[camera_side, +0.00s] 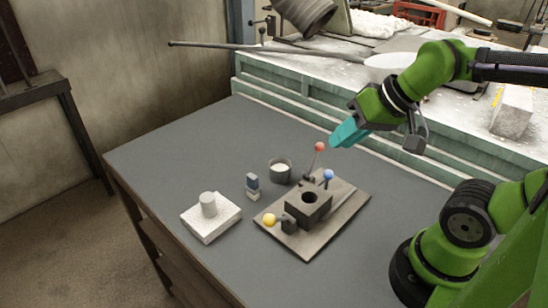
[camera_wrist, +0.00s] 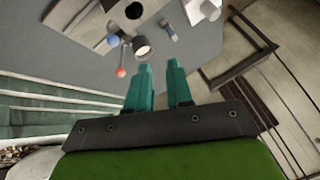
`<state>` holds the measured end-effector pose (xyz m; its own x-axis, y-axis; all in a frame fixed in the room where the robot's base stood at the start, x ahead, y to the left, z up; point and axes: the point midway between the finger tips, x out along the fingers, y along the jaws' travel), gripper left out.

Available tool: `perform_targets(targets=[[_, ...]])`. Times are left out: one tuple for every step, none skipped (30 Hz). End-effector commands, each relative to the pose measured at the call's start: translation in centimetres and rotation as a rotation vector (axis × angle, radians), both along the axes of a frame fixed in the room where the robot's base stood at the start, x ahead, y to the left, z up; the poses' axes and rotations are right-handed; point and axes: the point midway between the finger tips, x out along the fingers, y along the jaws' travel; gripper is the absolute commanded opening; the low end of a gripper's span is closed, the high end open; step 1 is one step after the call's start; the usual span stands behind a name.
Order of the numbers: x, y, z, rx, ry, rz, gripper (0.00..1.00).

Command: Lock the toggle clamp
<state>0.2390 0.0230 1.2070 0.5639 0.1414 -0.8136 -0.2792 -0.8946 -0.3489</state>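A square base plate (camera_side: 330,222) on the table carries a dark block (camera_side: 308,206) with a round hole in its top. A lever with a red knob (camera_side: 320,146) stands up at its back, a blue knob (camera_side: 328,174) is at its right, and a yellow knob (camera_side: 269,219) is at its front left. Which of these belongs to the toggle clamp I cannot tell. The red knob (camera_wrist: 121,72) and blue knob (camera_wrist: 113,41) also show in the wrist view. My gripper (camera_side: 338,138) hangs above and right of the red knob, apart from it. Its teal fingers (camera_wrist: 158,70) are spread and empty.
A dark cup (camera_side: 280,170) with pale contents, a small grey-blue block (camera_side: 252,186) and a white slab with a cylinder (camera_side: 211,217) stand left of the plate. A green-sided bench (camera_side: 300,95) with clutter runs along the back. The table's left side is clear.

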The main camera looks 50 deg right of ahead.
Motion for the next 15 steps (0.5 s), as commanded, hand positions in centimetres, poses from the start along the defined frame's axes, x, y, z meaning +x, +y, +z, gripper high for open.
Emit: perform_targets(targets=[[0.5, -0.8, -0.5, 0.003, 0.029, -0.031, 0.13], [0.9, -1.3, -0.6, 0.004, 0.042, -0.051, 0.08], [1.5, -2.2, -0.9, 0.007, 0.067, -0.082, 0.02], [1.9, -2.8, -1.0, 0.012, 0.086, -0.105, 0.00], [2.4, -3.5, -1.2, 0.016, 0.110, -0.126, 0.00], [3.1, -4.6, -1.4, 0.021, 0.142, -0.151, 0.00], [3.6, -5.4, -1.5, 0.026, 0.167, -0.166, 0.00], [4.0, -6.2, -1.7, 0.029, 0.192, -0.179, 0.00], [4.6, -7.3, -1.9, 0.035, 0.225, -0.191, 0.00], [5.0, -8.2, -2.1, 0.039, 0.248, -0.199, 0.00], [5.4, -9.1, -2.3, 0.044, 0.272, -0.204, 0.00], [5.9, -10.2, -2.5, 0.052, 0.304, -0.207, 0.00], [6.3, -11.1, -2.8, 0.060, 0.327, -0.209, 0.00], [6.6, -12.0, -3.0, 0.069, 0.350, -0.209, 0.00], [7.0, -13.2, -3.3, 0.080, 0.377, -0.206, 0.00]])
